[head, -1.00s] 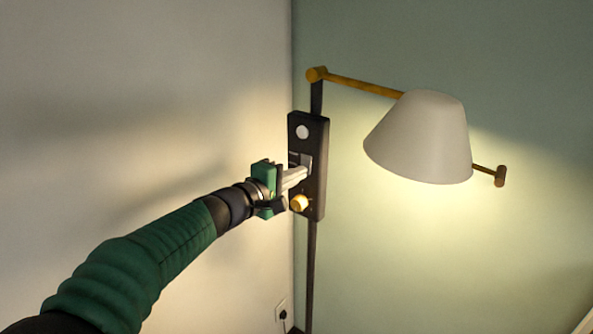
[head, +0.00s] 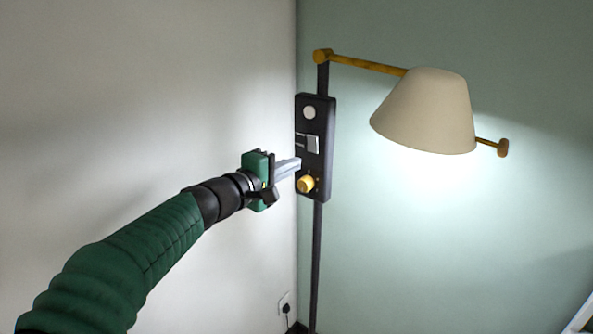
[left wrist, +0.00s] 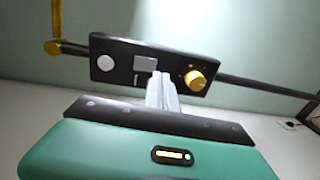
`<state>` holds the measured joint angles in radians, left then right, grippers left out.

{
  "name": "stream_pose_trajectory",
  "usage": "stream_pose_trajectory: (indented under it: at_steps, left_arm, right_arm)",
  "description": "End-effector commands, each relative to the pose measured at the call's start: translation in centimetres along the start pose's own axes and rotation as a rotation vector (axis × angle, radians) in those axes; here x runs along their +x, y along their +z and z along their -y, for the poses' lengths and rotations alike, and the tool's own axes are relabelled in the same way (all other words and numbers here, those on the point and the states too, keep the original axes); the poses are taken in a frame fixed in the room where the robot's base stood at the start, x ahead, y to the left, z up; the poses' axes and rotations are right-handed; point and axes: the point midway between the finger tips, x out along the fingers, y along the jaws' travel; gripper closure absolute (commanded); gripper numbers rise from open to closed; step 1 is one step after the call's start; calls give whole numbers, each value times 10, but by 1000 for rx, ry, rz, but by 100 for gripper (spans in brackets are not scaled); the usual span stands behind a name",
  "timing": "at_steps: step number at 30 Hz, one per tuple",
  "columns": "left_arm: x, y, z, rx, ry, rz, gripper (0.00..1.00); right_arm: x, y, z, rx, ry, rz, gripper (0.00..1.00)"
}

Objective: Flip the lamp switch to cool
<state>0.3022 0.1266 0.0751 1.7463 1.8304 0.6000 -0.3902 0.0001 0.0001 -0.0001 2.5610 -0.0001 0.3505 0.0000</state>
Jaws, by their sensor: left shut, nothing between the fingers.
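The lamp's shade (head: 428,112) is lit and throws white light on the green wall. The black control panel (head: 302,100) on the lamp's pole carries a round white button (head: 309,113), a grey switch (head: 313,145) and a brass knob (head: 306,184). In the left wrist view the switch (left wrist: 145,64) sits between the white button and the knob (left wrist: 196,80). My left gripper (head: 298,163) is shut and empty, its fingertips close to the panel, below the switch and above the knob. I cannot tell if they touch the panel. My right gripper is not in view.
A brass arm (head: 370,63) runs from the pole's top to the shade. The thin black pole (head: 315,260) stands in front of the wall corner. A plug sits in a wall socket (head: 285,304) low down. The space right of the pole is clear.

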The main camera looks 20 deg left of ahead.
Motion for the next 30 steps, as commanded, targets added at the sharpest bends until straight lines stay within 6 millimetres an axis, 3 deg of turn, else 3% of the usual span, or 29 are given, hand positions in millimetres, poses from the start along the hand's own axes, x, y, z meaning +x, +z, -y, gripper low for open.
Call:
stream_pose_trajectory:
  at_steps: [6,15,30]
  left_arm:
    - [-39,-2,16,2,-1,-3,100]
    - [-81,0,21,2,-1,-1,100]
    - [-82,-1,21,0,-3,0,100]
  right_arm:
    - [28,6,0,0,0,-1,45]
    - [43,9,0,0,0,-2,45]
    - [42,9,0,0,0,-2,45]
